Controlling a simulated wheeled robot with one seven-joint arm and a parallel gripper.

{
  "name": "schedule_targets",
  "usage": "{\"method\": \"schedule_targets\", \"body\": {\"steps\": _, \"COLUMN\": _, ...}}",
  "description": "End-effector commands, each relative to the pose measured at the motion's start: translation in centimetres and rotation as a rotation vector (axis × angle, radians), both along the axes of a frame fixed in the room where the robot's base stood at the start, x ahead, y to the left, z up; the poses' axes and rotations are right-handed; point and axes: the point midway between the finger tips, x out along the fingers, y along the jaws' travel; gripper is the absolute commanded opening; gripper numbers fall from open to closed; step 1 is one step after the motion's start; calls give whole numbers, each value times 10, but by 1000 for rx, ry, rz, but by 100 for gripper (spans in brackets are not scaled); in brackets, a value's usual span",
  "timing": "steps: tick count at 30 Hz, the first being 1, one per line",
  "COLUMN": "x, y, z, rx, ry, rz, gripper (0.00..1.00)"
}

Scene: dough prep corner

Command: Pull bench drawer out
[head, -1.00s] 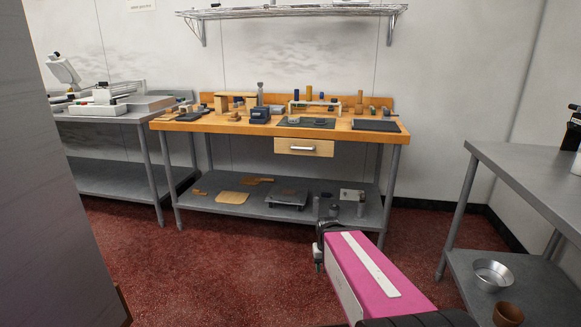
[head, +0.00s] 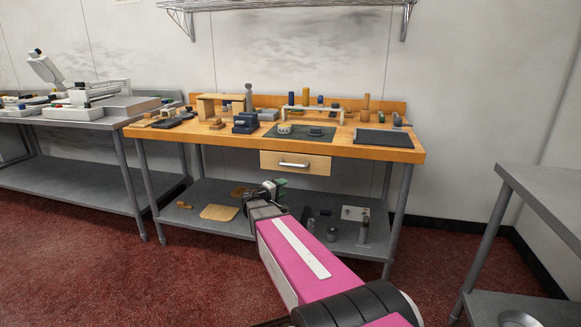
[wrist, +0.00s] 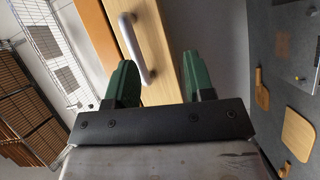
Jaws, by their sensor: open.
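The bench drawer (head: 272,163) is a light wood front under the wooden bench top, and it looks shut. Its pale bar handle (head: 294,165) runs across the front. My gripper (head: 272,187) is just below and in front of the drawer in the head view. I cannot tell the exact gap to the handle.
The wooden bench (head: 220,137) carries blocks, a dark mat and small tools. Its lower shelf (head: 225,224) holds boards and metal items. A steel table (head: 545,185) stands at the right, another (head: 100,123) at the left. Red floor in front is clear.

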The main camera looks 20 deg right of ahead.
Motion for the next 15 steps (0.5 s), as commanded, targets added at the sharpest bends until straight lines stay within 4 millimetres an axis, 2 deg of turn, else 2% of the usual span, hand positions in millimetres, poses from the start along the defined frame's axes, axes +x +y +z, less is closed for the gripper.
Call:
{"method": "schedule_targets", "body": {"steps": 1, "x": 15, "y": 2, "z": 9, "rx": -55, "ry": -16, "rz": 23, "gripper": 48}}
{"method": "schedule_targets", "body": {"steps": 4, "x": 29, "y": 6, "z": 24, "rx": -140, "ry": -40, "rz": 60, "gripper": 48}}
{"method": "schedule_targets", "body": {"steps": 10, "x": 42, "y": 8, "z": 37, "rx": -215, "ry": -58, "rz": 92, "gripper": 48}}
{"method": "schedule_targets", "body": {"steps": 15, "x": 52, "y": -7, "z": 40, "rx": -217, "ry": -59, "rz": 94, "gripper": 48}}
